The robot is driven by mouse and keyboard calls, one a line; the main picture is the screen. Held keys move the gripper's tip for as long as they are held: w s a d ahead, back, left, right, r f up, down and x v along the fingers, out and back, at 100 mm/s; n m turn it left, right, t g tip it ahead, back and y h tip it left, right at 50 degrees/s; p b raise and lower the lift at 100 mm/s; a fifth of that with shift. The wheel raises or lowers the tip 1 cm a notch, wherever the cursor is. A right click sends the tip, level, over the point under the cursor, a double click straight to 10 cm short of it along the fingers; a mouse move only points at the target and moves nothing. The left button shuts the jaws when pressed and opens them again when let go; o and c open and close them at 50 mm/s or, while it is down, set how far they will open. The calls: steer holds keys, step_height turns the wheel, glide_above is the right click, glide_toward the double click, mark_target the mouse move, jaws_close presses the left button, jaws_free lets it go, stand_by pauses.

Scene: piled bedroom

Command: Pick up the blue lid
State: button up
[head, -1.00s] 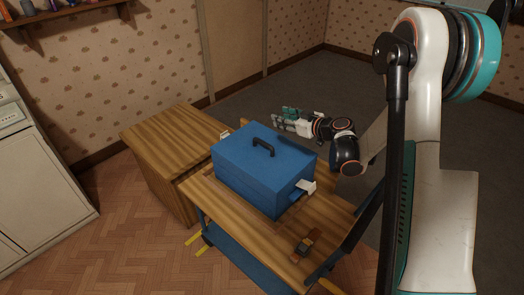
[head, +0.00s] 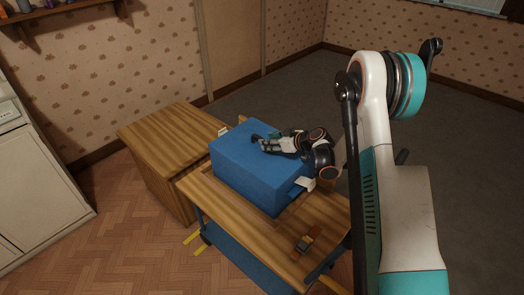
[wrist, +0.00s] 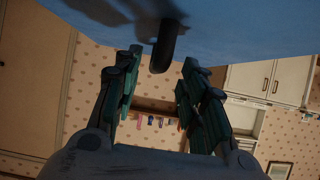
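The blue lid (head: 235,154) is the flat top of a blue box (head: 238,183) on a wooden cart top. Its black handle (head: 256,138) stands up from the lid and is partly hidden by my gripper. My gripper (head: 266,145) is over the lid, reaching in from the right at handle height. In the wrist view the lid (wrist: 240,25) fills the top and the handle (wrist: 165,47) hangs down, as the picture is upside down. My open fingers (wrist: 162,70) lie to either side of the handle, with gaps visible; no contact shows.
A wooden cabinet (head: 165,135) stands against the cart's left side. A strapped brown object (head: 307,240) lies on the cart top (head: 265,237) in front. A white piece (head: 305,183) sticks out by the box's right side. Dark floor beyond is clear.

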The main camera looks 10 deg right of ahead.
steer(key=x, duration=0.1)
steer(key=b+x, duration=0.1)
steer(key=x, duration=0.1)
steer(key=b+x, duration=0.1)
steer(key=x, duration=0.1)
steer(key=shift+w+r, duration=0.2)
steer(key=shift+w, duration=0.1)
steer(key=shift+r, duration=0.1)
jaws_close()
